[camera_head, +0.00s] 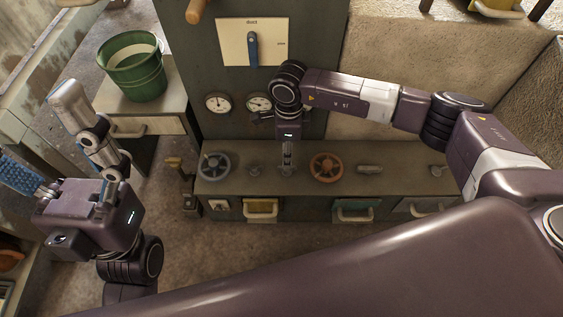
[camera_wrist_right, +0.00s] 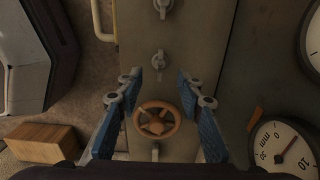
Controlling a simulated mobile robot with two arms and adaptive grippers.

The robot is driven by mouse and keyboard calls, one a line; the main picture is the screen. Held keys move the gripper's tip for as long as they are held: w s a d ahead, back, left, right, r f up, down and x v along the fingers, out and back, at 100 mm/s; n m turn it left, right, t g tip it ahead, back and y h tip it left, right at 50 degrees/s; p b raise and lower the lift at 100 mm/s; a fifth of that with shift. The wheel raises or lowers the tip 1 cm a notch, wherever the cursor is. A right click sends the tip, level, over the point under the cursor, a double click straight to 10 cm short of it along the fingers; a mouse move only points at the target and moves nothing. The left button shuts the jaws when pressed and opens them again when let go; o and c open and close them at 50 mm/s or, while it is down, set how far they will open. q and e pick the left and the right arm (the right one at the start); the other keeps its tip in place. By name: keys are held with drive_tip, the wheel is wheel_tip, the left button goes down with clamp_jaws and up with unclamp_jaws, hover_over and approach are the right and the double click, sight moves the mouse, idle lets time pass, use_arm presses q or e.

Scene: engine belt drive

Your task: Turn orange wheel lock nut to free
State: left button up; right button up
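The orange wheel (camera_head: 326,167) is mounted on the bench top, right of my right gripper (camera_head: 287,160). In the right wrist view the orange wheel (camera_wrist_right: 157,118) appears between the two blue-padded fingers of my right gripper (camera_wrist_right: 158,85), which are apart with nothing held. A small grey fitting with a lever shape (camera_wrist_right: 158,65) lies just beyond the wheel there; I cannot tell for sure which part is the lock nut. My left gripper (camera_head: 58,140) is at the far left, away from the bench, with its fingers spread wide and empty.
A grey wheel (camera_head: 214,165) and several small fittings line the bench (camera_head: 400,183). Two gauges and a panel with a blue lever (camera_head: 253,48) are on the cabinet behind. A green bucket (camera_head: 133,68) stands on a side cabinet at left. Drawers with handles (camera_head: 261,213) are below.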

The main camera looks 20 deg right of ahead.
drive_tip(key=shift+d+f, duration=0.1)
drive_tip(key=shift+f, duration=0.3)
wheel_tip(320, 180, down, 6)
drive_tip(key=b, duration=0.2)
drive_tip(key=shift+b, duration=0.35)
drive_tip(key=shift+f, duration=0.4)
clamp_jaws()
